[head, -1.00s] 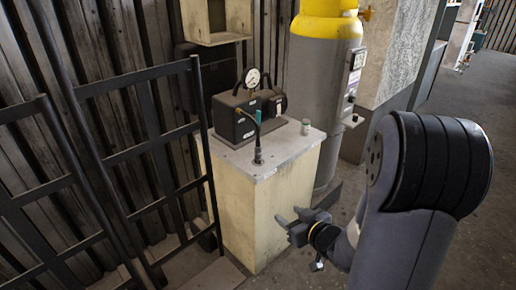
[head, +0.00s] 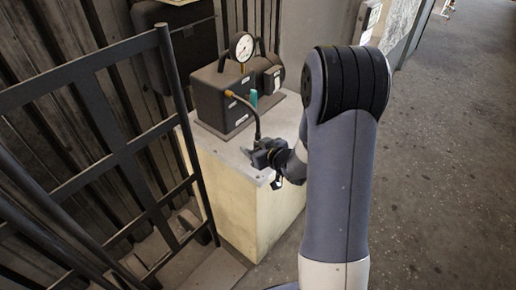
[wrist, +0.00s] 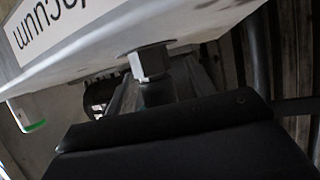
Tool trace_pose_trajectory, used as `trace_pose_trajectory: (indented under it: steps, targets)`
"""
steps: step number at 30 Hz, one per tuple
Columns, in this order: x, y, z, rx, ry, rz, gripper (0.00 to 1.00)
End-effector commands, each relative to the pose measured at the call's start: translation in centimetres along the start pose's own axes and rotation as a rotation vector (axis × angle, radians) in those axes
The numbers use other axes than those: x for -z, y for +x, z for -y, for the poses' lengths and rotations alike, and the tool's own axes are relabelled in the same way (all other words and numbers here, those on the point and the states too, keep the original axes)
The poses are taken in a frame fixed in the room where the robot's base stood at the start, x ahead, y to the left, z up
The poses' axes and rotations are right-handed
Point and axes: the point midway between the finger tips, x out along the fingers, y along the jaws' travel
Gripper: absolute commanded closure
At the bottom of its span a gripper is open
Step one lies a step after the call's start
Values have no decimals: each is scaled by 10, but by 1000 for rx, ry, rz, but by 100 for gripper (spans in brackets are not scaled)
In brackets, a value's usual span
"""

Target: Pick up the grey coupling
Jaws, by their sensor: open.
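My gripper (head: 255,160) is open, low over the cabinet top at the hose's lower end. It hides that end, so I cannot clearly pick out the grey coupling there, nor tell whether the jaws touch it.
The cream cabinet (head: 232,192) carries a black blower unit (head: 223,97) with a round gauge (head: 243,46) behind my gripper. A black metal rack (head: 120,158) stands close on the left. Floor (head: 440,170) on the right is clear.

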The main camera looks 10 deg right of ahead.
Motion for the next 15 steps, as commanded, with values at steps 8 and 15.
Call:
trace_pose_trajectory:
  steps: [8,15]
  targets:
    - [0,0,0,0,0,0,55]
    - [0,0,0,0,0,0,74]
